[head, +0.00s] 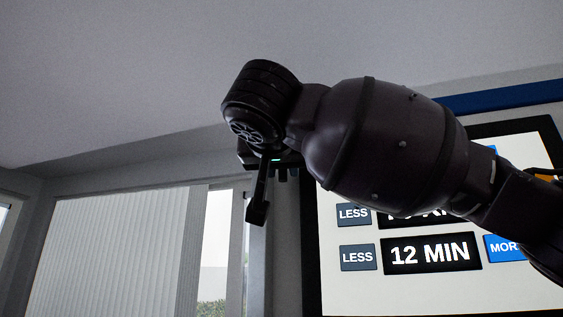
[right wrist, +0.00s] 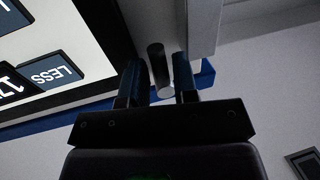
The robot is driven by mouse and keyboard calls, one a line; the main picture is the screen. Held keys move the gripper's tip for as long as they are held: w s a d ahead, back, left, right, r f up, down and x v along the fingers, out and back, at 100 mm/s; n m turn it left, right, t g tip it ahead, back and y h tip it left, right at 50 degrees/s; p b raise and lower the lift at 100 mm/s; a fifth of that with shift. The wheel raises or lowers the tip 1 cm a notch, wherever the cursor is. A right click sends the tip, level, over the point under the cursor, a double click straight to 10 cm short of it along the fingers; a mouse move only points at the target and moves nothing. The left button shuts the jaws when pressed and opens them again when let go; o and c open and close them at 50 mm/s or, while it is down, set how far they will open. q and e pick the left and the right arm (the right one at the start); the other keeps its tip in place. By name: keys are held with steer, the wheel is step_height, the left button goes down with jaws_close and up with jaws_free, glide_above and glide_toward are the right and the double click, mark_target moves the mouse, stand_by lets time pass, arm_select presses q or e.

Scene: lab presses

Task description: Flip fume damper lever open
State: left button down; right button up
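My right gripper (head: 286,174) is in the upper middle of the head view, partly hidden by my own wrist. In the right wrist view its two fingers (right wrist: 160,68) stand apart. A dark cylinder with a pale grey end (right wrist: 157,62), which looks like the damper lever's handle, shows between them. I cannot tell if either finger touches it. In the head view a thin dark bar with a wider end (head: 258,208) hangs beside the gripper; I cannot tell whether it is the lever. The lever's pivot is not clearly visible. My left gripper is out of view.
A lit panel (head: 350,290) with LESS and MORE buttons and a "12 MIN" display stands at the right, partly behind my arm. A grey post (right wrist: 203,25) is close beside the fingers. A window with pale blinds (head: 120,250) is at the left.

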jaws_close()
